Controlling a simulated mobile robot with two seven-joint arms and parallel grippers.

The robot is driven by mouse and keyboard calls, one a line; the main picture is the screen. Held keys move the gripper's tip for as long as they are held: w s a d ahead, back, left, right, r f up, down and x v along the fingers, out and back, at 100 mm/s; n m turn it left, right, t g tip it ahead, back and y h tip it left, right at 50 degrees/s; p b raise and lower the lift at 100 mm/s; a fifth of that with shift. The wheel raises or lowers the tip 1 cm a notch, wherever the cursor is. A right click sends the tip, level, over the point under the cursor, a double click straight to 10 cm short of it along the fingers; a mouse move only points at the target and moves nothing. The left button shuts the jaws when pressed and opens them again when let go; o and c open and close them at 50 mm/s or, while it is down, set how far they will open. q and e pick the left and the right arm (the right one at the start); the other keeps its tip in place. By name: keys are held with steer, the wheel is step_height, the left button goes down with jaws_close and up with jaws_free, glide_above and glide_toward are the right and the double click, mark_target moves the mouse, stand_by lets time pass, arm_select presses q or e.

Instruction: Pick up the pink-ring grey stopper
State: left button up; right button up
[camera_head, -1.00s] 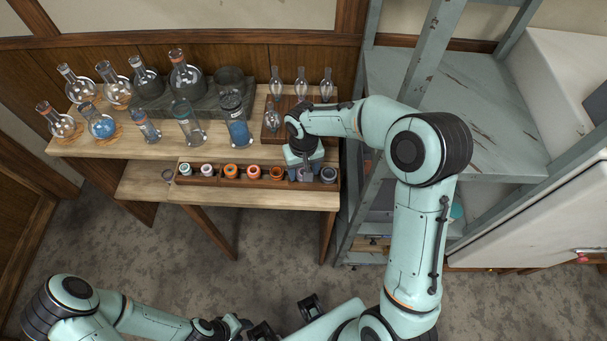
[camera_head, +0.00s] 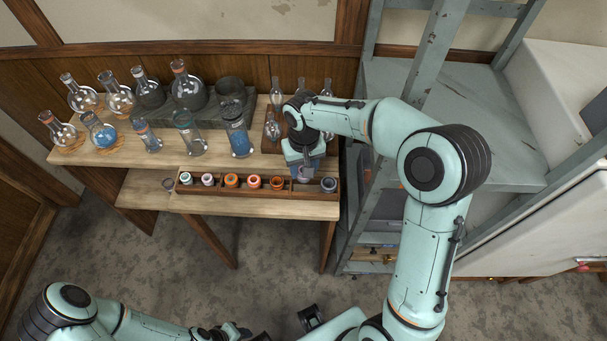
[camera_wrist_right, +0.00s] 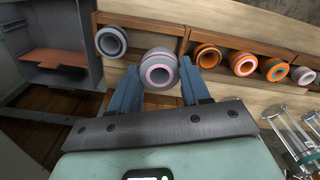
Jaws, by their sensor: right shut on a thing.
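The pink-ring grey stopper (camera_wrist_right: 158,69) sits between the two blue fingers of my right gripper (camera_wrist_right: 161,78) in the right wrist view, its pink ring facing the camera. The gripper is shut on it. In the head view my right gripper (camera_head: 303,168) points down over the right part of the stopper rack (camera_head: 222,183), and the stopper shows partly below the fingers. It appears at or just above its slot; the exact gap is unclear. My left gripper (camera_head: 228,331) is low at the bottom edge of the head view, far from the rack; its fingers are too small to read.
A grey stopper (camera_head: 328,184) stands in the rack close to the right of my gripper; an orange stopper (camera_head: 277,183) and several others stand to its left. Glass flasks (camera_head: 186,89) and bottles (camera_head: 237,135) stand behind. A grey shelf frame (camera_head: 372,190) is close on the right.

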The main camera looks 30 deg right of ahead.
arm_select(q)
steer(key=shift+w+r+p, duration=0.4)
steer(key=shift+r+p, duration=0.05)
steer(key=shift+r, duration=0.15)
steer(key=shift+w+r+p, duration=0.35)
steer(key=shift+r+p, duration=0.05)
steer(key=shift+r, duration=0.15)
arm_select(e)
step_height(320, 180, up, 14)
steer(key=shift+f, duration=0.1)
